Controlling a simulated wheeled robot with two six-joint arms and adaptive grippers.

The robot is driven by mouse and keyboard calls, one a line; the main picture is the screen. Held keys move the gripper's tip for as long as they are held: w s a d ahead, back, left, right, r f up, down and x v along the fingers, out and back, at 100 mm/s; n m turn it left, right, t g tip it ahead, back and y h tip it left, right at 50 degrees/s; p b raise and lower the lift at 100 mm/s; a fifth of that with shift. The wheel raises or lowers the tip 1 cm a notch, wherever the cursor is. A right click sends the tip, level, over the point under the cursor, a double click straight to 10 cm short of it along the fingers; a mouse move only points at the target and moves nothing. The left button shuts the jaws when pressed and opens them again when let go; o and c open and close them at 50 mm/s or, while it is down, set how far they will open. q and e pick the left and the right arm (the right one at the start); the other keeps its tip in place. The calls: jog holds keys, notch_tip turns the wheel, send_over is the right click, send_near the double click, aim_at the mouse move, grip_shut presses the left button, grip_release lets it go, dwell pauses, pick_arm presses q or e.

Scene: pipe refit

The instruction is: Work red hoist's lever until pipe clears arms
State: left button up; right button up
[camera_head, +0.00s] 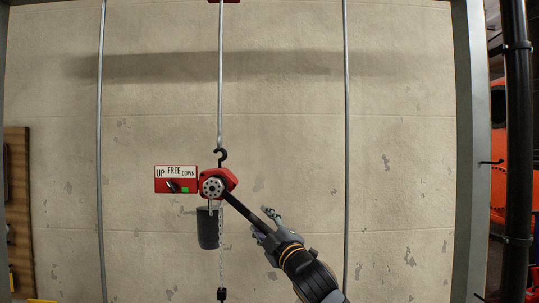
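The red hoist (216,183) hangs from a dark hook (220,156) on a vertical rod. Its black lever (241,209) slants down to the right. My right gripper (264,222) comes from the lower right and is at the lever's lower end. Its fingers look spread, with the lever between them and a gap to the upper finger. A chain (221,258) runs down from the hoist to a dark fitting (221,294) at the bottom edge. The pipe and its support arms are not visible. My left gripper is not in view.
A red sign (175,172) reading UP, FREE, DOWN is left of the hoist, with a small green mark near DOWN. A dark cylinder (207,228) hangs below the hoist. Thin vertical rods (347,120) (101,120) stand either side before a worn wall.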

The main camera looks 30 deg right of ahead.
jog(key=shift+w+a, duration=0.1)
jog(key=r+p, duration=0.1)
jog(key=d+r+n+p, duration=0.1)
jog(key=s+d+r+p, duration=0.1)
jog(key=shift+r+n+g+y, duration=0.15)
jog(key=shift+n+g+y, duration=0.15)
jog(key=shift+y, duration=0.1)
jog(key=shift+s, duration=0.15)
jog(key=shift+a, duration=0.1)
